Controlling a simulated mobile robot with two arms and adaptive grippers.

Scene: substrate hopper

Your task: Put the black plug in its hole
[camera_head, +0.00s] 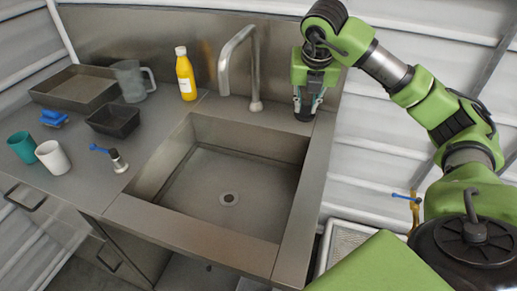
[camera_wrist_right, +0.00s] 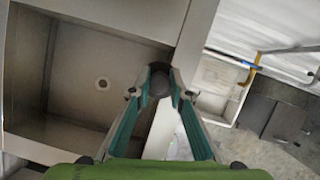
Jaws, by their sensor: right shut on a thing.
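The black plug (camera_head: 304,116) is a small dark round piece between the fingertips of my right gripper (camera_head: 308,101). My right gripper is shut on it and points down at the back right corner of the sink rim. In the right wrist view the plug (camera_wrist_right: 158,84) sits between the two teal-lined fingers, over the rim strip beside the basin. The drain hole (camera_head: 229,198) is a pale ring with a dark centre in the floor of the steel sink (camera_head: 190,240); it also shows in the right wrist view (camera_wrist_right: 102,83), left of the plug. My left gripper is not in view.
The faucet (camera_head: 255,75) rises behind the basin, left of my right gripper. A yellow bottle (camera_head: 186,77), clear jug (camera_head: 131,82), trays, two cups and a blue-handled tap (camera_head: 118,160) stand on the left counter. The basin is empty.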

